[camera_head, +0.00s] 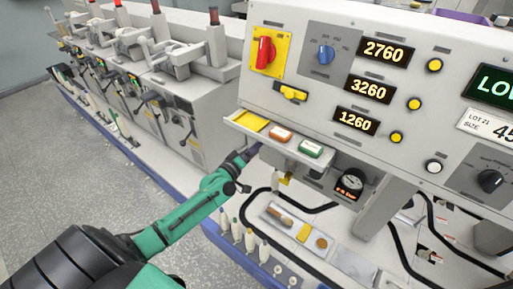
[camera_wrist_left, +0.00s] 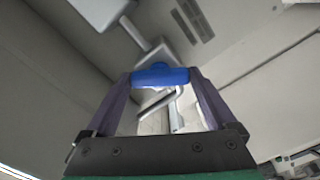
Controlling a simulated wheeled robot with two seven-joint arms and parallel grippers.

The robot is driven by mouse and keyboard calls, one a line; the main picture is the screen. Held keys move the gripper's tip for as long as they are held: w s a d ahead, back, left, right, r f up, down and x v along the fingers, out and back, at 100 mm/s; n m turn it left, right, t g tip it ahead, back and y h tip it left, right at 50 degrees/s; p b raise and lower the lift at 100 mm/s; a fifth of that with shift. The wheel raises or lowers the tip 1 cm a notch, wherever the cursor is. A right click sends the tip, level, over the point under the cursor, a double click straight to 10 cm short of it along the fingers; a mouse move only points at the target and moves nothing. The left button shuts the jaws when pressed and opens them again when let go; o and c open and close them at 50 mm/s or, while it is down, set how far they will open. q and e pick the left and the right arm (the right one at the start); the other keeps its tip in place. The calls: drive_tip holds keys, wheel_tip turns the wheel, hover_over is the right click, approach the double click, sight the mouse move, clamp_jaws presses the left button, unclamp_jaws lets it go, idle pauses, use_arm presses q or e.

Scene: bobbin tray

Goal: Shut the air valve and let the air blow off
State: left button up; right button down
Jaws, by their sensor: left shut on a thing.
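In the left wrist view my left gripper (camera_wrist_left: 160,78) is shut on a blue handle (camera_wrist_left: 160,75), with one finger at each end of it. The handle lies crosswise in the picture, in front of pale metal fittings. In the head view my left gripper (camera_head: 256,149) reaches in under the shelf of the machine panel, and the handle is hidden there. A round pressure gauge (camera_head: 351,182) with a small lit readout below it sits to the right of the gripper; its reading is too small to tell. My right gripper is not in view.
A shelf (camera_head: 240,119) with an orange and a green push button juts out just above the gripper. The panel above carries a red rotary switch (camera_head: 264,52) and several lit displays. A black hose (camera_head: 318,209) and a parts tray (camera_head: 275,212) lie below right.

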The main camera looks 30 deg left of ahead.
use_arm(q)
drive_tip(key=shift+n+b, duration=0.6)
drive_tip(key=shift+n, duration=2.8)
drive_tip(key=o, duration=1.1)
drive_tip(key=shift+c, duration=0.2)
